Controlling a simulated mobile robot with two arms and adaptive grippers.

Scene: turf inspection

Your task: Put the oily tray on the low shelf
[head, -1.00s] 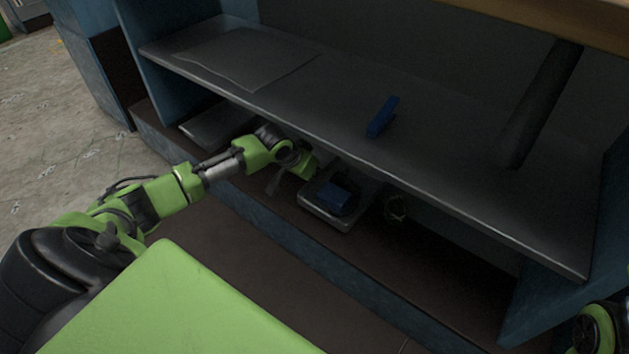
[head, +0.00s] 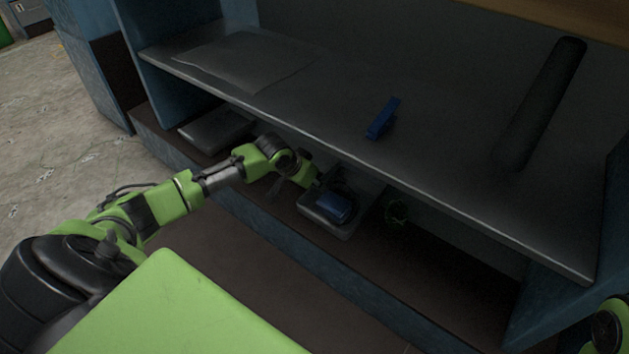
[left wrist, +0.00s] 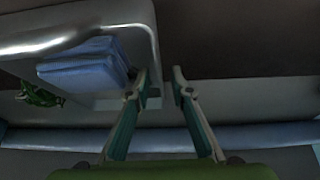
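A grey metal tray (head: 313,213) with a blue block-like thing (head: 337,208) in it sits low in the unit, under the upper shelf's front edge. I cannot tell whether it is oily. My left gripper (head: 316,177) is at the tray's back-left side, small and dark in the head view. In the left wrist view the tray (left wrist: 152,35) is at upper left, with the blue thing (left wrist: 85,68) inside. My left gripper (left wrist: 160,75) is open there, with the tray's edge between its fingers and a gap at the right finger. My right gripper is out of view.
The upper shelf (head: 430,170) holds a flat sheet (head: 245,60), a blue clamp-like thing (head: 382,118) and a dark cylinder (head: 543,105). Below are a flat grey thing (head: 215,130) at left and a green thing (head: 397,213) right of the tray. The low brown surface in front is clear.

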